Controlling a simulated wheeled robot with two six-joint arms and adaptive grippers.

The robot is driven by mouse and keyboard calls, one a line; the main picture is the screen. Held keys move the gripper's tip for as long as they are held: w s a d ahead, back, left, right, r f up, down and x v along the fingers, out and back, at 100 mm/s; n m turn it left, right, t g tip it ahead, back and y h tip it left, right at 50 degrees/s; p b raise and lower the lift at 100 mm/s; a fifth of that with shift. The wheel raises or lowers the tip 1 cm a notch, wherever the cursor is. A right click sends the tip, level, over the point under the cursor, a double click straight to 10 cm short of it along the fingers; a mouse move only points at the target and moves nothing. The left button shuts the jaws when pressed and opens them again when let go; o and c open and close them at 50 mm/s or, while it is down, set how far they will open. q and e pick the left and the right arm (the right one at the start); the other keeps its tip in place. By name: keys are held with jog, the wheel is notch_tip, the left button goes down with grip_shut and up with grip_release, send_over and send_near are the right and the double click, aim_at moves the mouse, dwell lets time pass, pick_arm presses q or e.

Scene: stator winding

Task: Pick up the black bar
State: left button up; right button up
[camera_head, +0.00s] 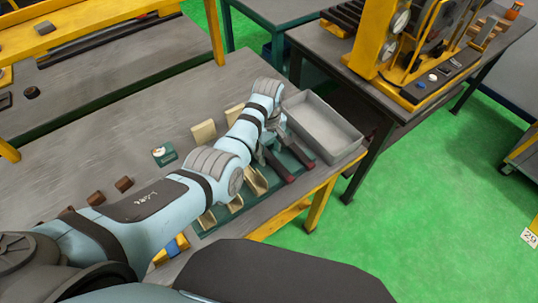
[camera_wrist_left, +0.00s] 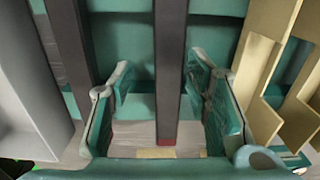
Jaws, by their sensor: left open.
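A black bar (camera_wrist_left: 170,70) with a red end lies between the two fingers of my left gripper (camera_wrist_left: 158,100) in the left wrist view. The fingers are open, one on each side of the bar, with a gap on both sides. A second black bar (camera_wrist_left: 70,40) lies to the left, outside the fingers. In the head view my left gripper (camera_head: 270,148) is over the green holder, and the red-tipped ends of both black bars (camera_head: 287,176) stick out toward the table's front edge. The arm hides much of the bars there. My right gripper is not in view.
A grey open bin (camera_head: 325,128) stands just right of the bars. Tan pieces (camera_wrist_left: 262,60) stand close to the right finger in the left wrist view. Several brown blocks (camera_head: 124,184) and a small green item (camera_head: 165,155) lie on the grey table (camera_head: 120,130).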

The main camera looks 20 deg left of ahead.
pick_arm(q)
jog(key=shift+r, duration=0.1)
jog(key=shift+c, duration=0.4)
jog(key=shift+s+r, duration=0.15)
jog(key=shift+s, duration=0.15)
jog(key=c, duration=0.3)
jog(key=shift+s+r, duration=0.2)
jog(key=shift+s, duration=0.2)
jog(key=c, duration=0.7)
grip_shut()
jog(key=shift+w+f, duration=0.1)
jog(key=shift+w, duration=0.1)
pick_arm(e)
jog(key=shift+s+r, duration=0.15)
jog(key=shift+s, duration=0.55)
